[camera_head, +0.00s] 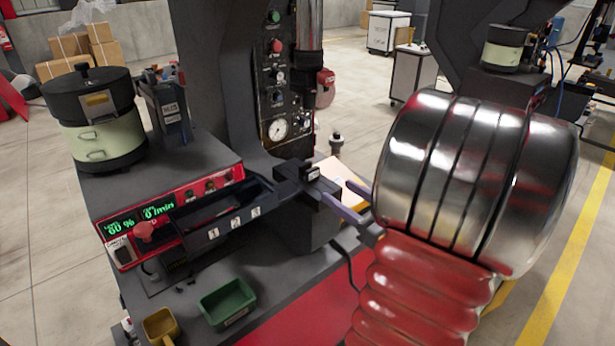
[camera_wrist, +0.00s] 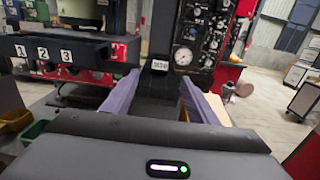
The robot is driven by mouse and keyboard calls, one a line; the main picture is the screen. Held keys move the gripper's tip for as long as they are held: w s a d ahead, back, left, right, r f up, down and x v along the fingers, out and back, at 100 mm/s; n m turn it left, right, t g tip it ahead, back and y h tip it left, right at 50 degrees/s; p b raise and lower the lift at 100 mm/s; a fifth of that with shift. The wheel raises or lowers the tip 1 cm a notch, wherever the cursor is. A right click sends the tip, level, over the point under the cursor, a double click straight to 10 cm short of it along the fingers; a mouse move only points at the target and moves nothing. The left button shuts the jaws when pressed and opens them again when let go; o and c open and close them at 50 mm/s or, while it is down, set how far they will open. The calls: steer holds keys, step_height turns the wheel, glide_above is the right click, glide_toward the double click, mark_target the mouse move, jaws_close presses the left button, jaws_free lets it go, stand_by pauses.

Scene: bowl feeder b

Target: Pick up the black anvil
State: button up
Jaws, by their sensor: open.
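The black anvil (camera_head: 312,186) is a dark block with a small pale label, standing out from the front of the press beside the black numbered rail. In the wrist view the anvil (camera_wrist: 155,84) is straight ahead, with its label reading something like M30. My gripper (camera_head: 335,190) is open, with its two purple fingers pointing at the anvil. In the wrist view the fingers of my gripper (camera_wrist: 161,82) lie to the left and right of the anvil. I cannot tell whether either finger touches it. My arm hides part of the area in the head view.
The numbered rail (camera_head: 236,222) runs left from the anvil above a red control panel (camera_head: 180,205). A green bin (camera_head: 228,301) and a yellow bin (camera_head: 160,325) sit lower left. The gauge panel (camera_head: 279,100) rises behind.

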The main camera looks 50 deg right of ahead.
mark_target(314, 175)
steer(key=shift+w+d, duration=0.15)
steer(key=shift+w, duration=1.3)
steer(key=shift+w+d, duration=0.15)
steer(key=shift+w, duration=1.25)
steer(key=shift+w+d, duration=0.15)
steer(key=shift+w, duration=1.3)
steer(key=shift+w+d+f, duration=0.1)
steer(key=shift+w+d, duration=0.05)
steer(key=shift+w, duration=1.15)
steer(key=shift+w+d, duration=0.15)
steer(key=shift+w, duration=1.1)
jaws_close()
